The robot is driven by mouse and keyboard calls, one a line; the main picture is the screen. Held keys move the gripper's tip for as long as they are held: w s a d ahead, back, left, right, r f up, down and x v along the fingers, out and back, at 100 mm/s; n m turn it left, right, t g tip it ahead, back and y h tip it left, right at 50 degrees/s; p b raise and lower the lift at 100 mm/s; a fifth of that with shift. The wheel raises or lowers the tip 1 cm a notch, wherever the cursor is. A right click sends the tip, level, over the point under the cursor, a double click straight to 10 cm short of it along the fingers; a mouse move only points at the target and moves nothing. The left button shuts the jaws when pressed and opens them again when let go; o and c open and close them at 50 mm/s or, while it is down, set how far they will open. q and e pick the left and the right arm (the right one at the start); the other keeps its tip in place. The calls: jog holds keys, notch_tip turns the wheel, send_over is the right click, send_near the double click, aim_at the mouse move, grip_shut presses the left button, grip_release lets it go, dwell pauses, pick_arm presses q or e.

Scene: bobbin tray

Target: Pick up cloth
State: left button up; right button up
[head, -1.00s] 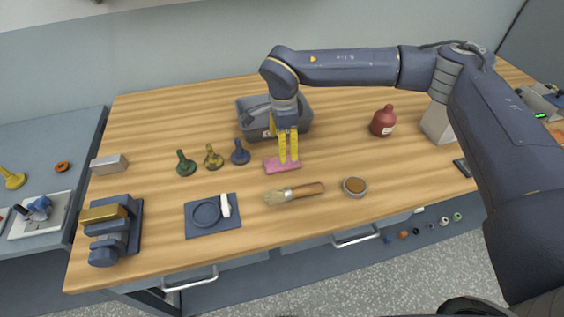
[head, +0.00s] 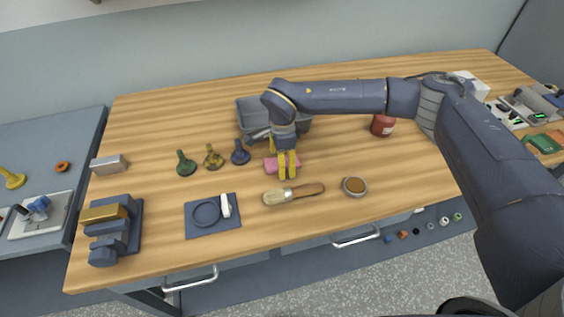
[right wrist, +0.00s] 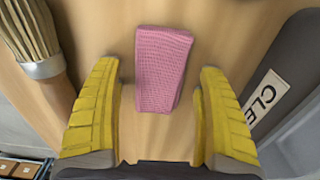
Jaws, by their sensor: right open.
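The pink folded cloth (head: 270,165) lies on the wooden bench, in front of the grey bin; my right gripper partly hides it in the head view. In the right wrist view the cloth (right wrist: 161,68) lies ahead of the fingertips, roughly centred between them. My right gripper (head: 287,173) points down close above the bench at the cloth. Its yellow fingers (right wrist: 160,85) are open, with a gap on each side of the cloth and nothing held. My left gripper is not in the head view.
A brush (head: 293,194) lies just in front of the right gripper. The grey bin (head: 246,103), labelled in the wrist view, stands close behind. A small round tin (head: 354,187) sits right.

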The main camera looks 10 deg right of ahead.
jog(key=c, duration=1.1)
jog(key=shift+o, duration=0.2)
jog(key=shift+r, duration=0.1)
notch_tip(320, 180, up, 20)
dwell(0.4)
